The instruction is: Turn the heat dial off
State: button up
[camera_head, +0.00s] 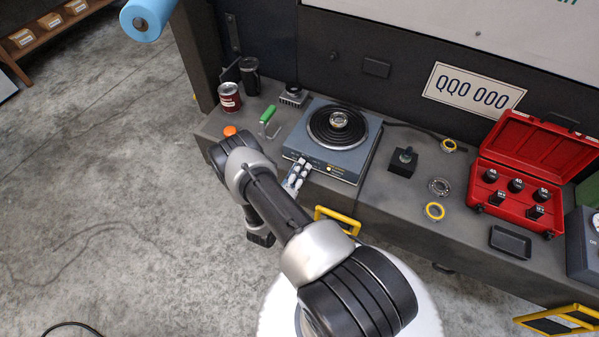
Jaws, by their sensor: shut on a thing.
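The grey hot plate (366,147) stands on the bench with a round black coil burner on top. A small metal part with a ring (339,119) sits at the burner's centre. My gripper (301,165) reaches the left part of the hot plate's front panel, where it is shut on the heat dial. The dial itself is hidden behind the fingers, so its setting cannot be read. A small yellowish mark (331,169) shows on the panel just right of my gripper.
Right are a black block (403,162), rings (434,210) and an open red socket case (525,165). Yellow handles (338,217) project from the bench front.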

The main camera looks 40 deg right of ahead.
jog(key=n, duration=2.3)
jog(key=shift+n, duration=0.3)
dwell(0.3)
jog(key=o, duration=0.8)
jog(key=v, duration=1.2)
